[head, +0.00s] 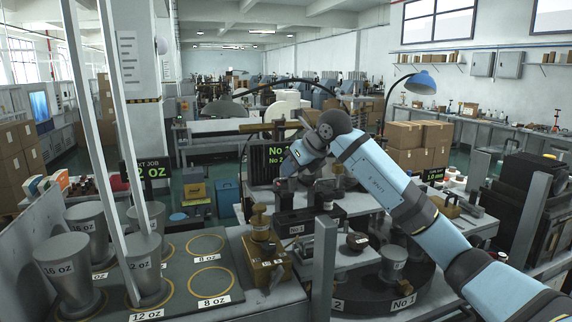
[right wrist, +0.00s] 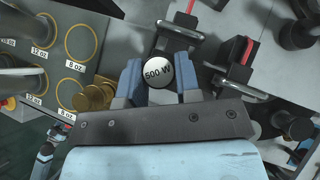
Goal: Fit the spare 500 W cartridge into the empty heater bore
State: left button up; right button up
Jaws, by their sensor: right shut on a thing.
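My right gripper (right wrist: 158,82) has blue fingers closed on the spare cartridge (right wrist: 158,71), whose round white end reads "500 W". In the head view my right gripper (head: 289,172) is above the machine in the middle, and the cartridge cannot be made out there. I cannot make out the empty heater bore. My left gripper is not seen.
A dark mat (head: 183,262) at the left holds several grey tapered cup forms. A brass fixture (head: 264,255) stands to its right. A grey post (head: 324,265) rises in front of the machine, and a dark round turret (head: 376,292) sits below it.

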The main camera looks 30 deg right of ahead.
aim_at(294, 187)
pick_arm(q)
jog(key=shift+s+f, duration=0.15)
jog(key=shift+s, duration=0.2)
pick_arm(e)
jog(key=shift+s, duration=0.25)
jog(key=shift+f+b, duration=0.35)
jog(key=shift+f, duration=0.05)
jog(key=shift+f+b, duration=1.65)
jog(key=shift+f, duration=0.85)
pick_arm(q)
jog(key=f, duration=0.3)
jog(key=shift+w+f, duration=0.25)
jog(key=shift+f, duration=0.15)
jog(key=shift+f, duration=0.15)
pick_arm(e)
jog(key=shift+w, duration=0.1)
pick_arm(q)
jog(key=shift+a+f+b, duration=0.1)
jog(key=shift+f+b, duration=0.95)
jog(key=shift+b, duration=0.1)
pick_arm(e)
jog(key=shift+f, duration=1.55)
